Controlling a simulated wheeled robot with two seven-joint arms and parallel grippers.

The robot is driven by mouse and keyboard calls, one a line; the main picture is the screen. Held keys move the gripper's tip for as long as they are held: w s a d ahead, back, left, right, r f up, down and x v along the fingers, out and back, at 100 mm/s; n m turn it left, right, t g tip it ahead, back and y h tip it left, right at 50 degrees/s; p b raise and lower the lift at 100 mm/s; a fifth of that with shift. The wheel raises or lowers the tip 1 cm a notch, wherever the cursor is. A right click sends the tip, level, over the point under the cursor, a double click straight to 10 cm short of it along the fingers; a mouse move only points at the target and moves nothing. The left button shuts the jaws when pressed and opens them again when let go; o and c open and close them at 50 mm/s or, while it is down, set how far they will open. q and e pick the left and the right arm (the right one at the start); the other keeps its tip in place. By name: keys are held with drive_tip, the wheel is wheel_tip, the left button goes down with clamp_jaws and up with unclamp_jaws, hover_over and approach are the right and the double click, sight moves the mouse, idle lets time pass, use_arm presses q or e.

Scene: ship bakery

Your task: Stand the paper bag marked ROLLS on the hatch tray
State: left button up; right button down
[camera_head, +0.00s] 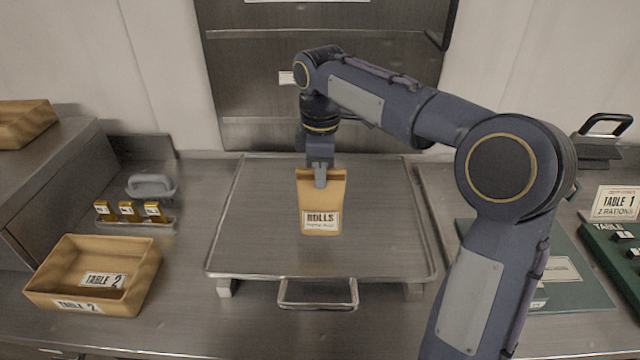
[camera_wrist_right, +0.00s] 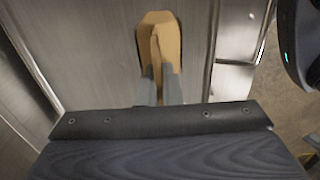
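The tan paper bag (camera_head: 321,200) marked ROLLS is upright over the middle of the metal hatch tray (camera_head: 385,255) in the head view. My right gripper (camera_head: 320,180) comes down from above, and its fingers are on the bag's top edge. In the right wrist view the two grey fingers (camera_wrist_right: 159,88) are close together on the paper bag (camera_wrist_right: 160,40). I cannot tell whether the bag's bottom touches the tray. My left gripper is not in view.
A wooden box (camera_head: 140,268) marked TABLE 2 stands left of the tray. Several small brass-coloured blocks (camera_head: 128,210) sit behind it. A green mat (camera_head: 575,280) and a TABLE 1 sign (camera_head: 615,203) are at the right. The tray around the bag is clear.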

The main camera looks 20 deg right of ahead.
drive_tip(key=shift+w+f, duration=0.15)
drive_tip(key=shift+f, duration=1.7)
drive_tip(key=c, duration=1.6)
unclamp_jaws()
drive_tip(key=shift+f, duration=0.1)
drive_tip(key=shift+r+p, duration=0.55)
drive_tip(key=shift+r, duration=5.65)
